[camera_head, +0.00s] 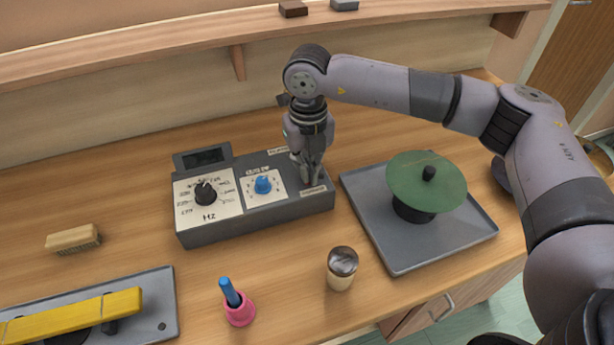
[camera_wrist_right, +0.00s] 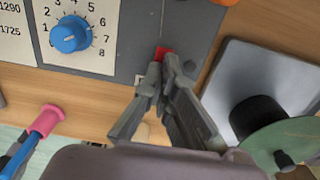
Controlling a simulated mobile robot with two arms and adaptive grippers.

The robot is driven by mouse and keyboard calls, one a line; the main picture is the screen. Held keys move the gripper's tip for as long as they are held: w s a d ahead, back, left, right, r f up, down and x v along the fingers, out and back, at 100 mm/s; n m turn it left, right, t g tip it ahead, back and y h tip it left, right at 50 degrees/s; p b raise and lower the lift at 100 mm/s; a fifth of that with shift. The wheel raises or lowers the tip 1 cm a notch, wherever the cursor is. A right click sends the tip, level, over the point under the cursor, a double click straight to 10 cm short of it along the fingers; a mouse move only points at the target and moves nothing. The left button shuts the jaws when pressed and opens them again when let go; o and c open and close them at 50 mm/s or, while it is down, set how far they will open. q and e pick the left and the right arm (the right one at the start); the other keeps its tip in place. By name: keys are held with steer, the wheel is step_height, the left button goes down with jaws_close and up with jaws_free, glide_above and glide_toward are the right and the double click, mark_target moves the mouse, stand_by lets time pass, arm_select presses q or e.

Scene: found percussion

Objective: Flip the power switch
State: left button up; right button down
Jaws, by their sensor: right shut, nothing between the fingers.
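The grey control box (camera_head: 262,225) stands on the wooden bench, with a black knob (camera_head: 205,193) and a blue knob (camera_head: 263,184) on its top. My right gripper (camera_head: 309,181) points down over the right end of the box, and its fingers are shut with nothing between them. In the right wrist view, a red switch (camera_wrist_right: 164,52) shows on the panel just beyond the fingertips (camera_wrist_right: 163,68). The fingers partly cover it, and I cannot tell whether they touch it or which way it is set. In the head view the gripper hides the switch. My left gripper is not in view.
A grey tray (camera_head: 403,260) with a green disc (camera_head: 427,180) on a black base lies right of the box. A shaker jar (camera_head: 341,268), a pink holder (camera_head: 241,312), a brush (camera_head: 73,239) and a yellow bar (camera_head: 70,317) are in front and left. A shelf (camera_head: 150,55) runs behind.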

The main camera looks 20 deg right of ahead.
steer(key=shift+s+f, duration=0.1)
steer(key=shift+f, duration=0.05)
steer(key=shift+r+p, duration=0.4)
steer(key=shift+r, duration=0.4)
steer(key=shift+r+p, duration=1.15)
steer(key=shift+r, duration=1.6)
